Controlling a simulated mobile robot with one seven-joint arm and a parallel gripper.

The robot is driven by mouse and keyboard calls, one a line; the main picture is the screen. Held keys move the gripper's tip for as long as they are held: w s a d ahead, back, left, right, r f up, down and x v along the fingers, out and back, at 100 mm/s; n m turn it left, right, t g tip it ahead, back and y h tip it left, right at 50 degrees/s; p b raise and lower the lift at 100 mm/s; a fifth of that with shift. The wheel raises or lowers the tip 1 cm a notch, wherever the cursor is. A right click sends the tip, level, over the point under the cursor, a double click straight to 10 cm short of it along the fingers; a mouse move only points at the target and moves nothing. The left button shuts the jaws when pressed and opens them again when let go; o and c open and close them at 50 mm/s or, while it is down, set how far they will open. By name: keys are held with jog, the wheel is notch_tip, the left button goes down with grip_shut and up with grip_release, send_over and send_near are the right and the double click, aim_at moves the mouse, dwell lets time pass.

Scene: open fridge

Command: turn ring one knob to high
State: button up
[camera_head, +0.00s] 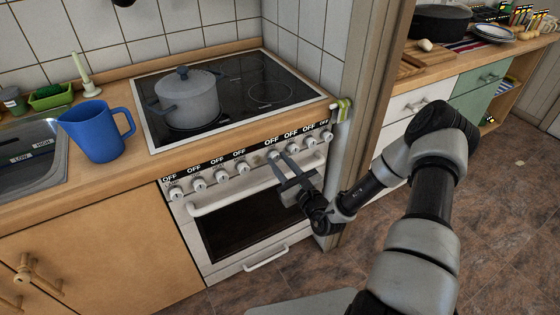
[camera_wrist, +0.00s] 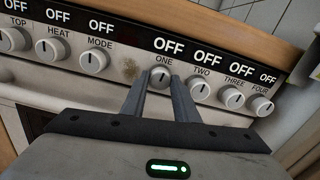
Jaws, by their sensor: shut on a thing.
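The ring one knob (camera_wrist: 160,77) is a white round knob labelled ONE on the stove's front panel, with an OFF display above it. My gripper (camera_wrist: 160,84) is shut on this knob, one finger on each side of it. In the head view my gripper (camera_head: 279,156) reaches the panel from the lower right, and the knob (camera_head: 272,155) is partly hidden by its fingers. The knob's mark is near upright. All the displays that I can read show OFF.
Knob TWO (camera_wrist: 199,90) sits close to the right of my fingers, and the MODE knob (camera_wrist: 93,62) is farther left. The oven handle (camera_head: 225,200) runs below the panel. A grey pot (camera_head: 190,103) stands on the black cooktop. A blue jug (camera_head: 95,132) stands left of it.

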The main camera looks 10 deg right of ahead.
jog(key=m+p, duration=0.2)
jog(key=m, duration=0.1)
jog(key=shift+r+m, duration=0.1)
jog(key=shift+m, duration=0.2)
jog(key=m+p, duration=0.2)
jog(key=m, duration=0.1)
jog(key=shift+m, duration=0.3)
jog(key=m+p, duration=0.1)
jog(key=m, duration=0.2)
jog(key=shift+m+p, duration=0.3)
jog(key=shift+p, duration=0.05)
jog(key=m, duration=0.1)
jog(key=m+p, duration=0.1)
jog(key=m, duration=0.1)
jog(key=shift+f+m, duration=0.2)
jog(key=shift+m, duration=0.1)
jog(key=m, duration=0.3)
jog(key=shift+m, duration=0.3)
jog(key=m, duration=0.3)
jog(key=shift+f+m+p, duration=0.1)
jog(key=shift+m+p, duration=0.3)
jog(key=m, duration=0.3)
jog(key=shift+m, duration=1.9)
